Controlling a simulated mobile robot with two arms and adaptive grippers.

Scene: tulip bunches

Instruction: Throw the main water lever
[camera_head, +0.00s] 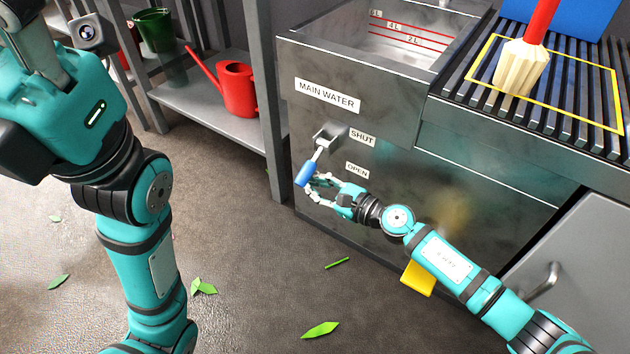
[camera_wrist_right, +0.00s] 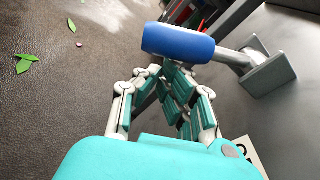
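The main water lever (camera_head: 316,160) has a grey mount on the metal panel, a pale stem and a blue handle (camera_wrist_right: 178,42). The handle points down and left, out from the panel. The labels MAIN WATER (camera_head: 328,95), SHUT (camera_head: 362,138) and OPEN (camera_head: 357,170) are beside it. My right gripper (camera_head: 315,187) is at the handle's lower end. In the right wrist view the handle lies across the fingertips (camera_wrist_right: 163,72) and partly hides them, so I cannot tell whether they grip it. My left arm is at the left; its fingers do not show.
Above the panel is a metal basin (camera_head: 400,50) with level marks. A slatted counter (camera_head: 470,105) carries a brush (camera_head: 522,65). A shelf at the left holds a red watering can (camera_head: 235,87) and a green pot (camera_head: 154,30). Leaves (camera_head: 320,329) lie on open floor.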

